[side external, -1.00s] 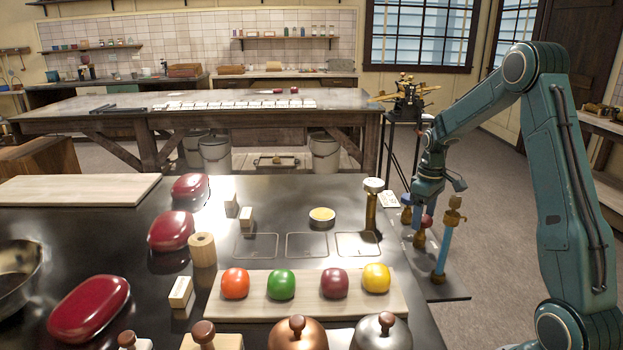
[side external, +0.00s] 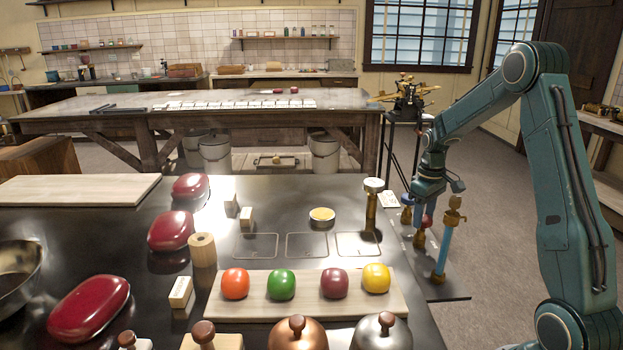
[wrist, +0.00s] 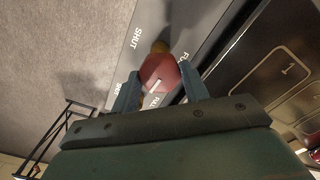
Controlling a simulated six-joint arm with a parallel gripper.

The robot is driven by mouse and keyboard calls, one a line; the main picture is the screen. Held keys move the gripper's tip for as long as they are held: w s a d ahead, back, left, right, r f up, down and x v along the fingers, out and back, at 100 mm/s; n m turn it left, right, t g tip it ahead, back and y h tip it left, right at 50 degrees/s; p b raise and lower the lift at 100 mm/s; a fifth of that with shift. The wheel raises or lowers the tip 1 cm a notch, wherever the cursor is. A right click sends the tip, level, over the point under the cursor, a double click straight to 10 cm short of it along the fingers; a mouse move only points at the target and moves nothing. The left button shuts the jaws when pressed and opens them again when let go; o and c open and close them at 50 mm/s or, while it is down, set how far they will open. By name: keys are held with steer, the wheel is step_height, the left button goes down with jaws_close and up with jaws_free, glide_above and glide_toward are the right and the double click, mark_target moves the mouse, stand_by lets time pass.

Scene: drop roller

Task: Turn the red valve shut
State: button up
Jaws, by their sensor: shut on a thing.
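The red valve (side external: 427,221) is a small rounded red knob on a brass fitting, on the dark plate at the right edge of the table. My gripper (side external: 427,214) points down over it, its fingers partly hiding it in the side view. In the wrist view, the red valve (wrist: 155,70) has a white pointer line and sits between the two blue fingers of my gripper (wrist: 159,86), which are shut on it. The word SHUT (wrist: 138,37) is printed on the plate to its upper left. Another label, partly hidden, starts with FU at its right.
A blue-handled valve (side external: 406,213) stands close behind left. A brass post with a pale top (side external: 372,205) is on the table to the left. Floor lies open right of the plate.

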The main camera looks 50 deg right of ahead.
mark_target(424, 217)
steer(key=m, duration=0.3)
steer(key=shift+m, duration=0.4)
steer(key=m, duration=0.4)
steer(key=shift+m, duration=0.3)
steer(key=m, duration=0.4)
steer(key=shift+m, duration=2.3)
steer(key=o, duration=1)
steer(key=shift+r, duration=0.1)
step_height(424, 217, up, 14)
steer(key=shift+f, duration=0.15)
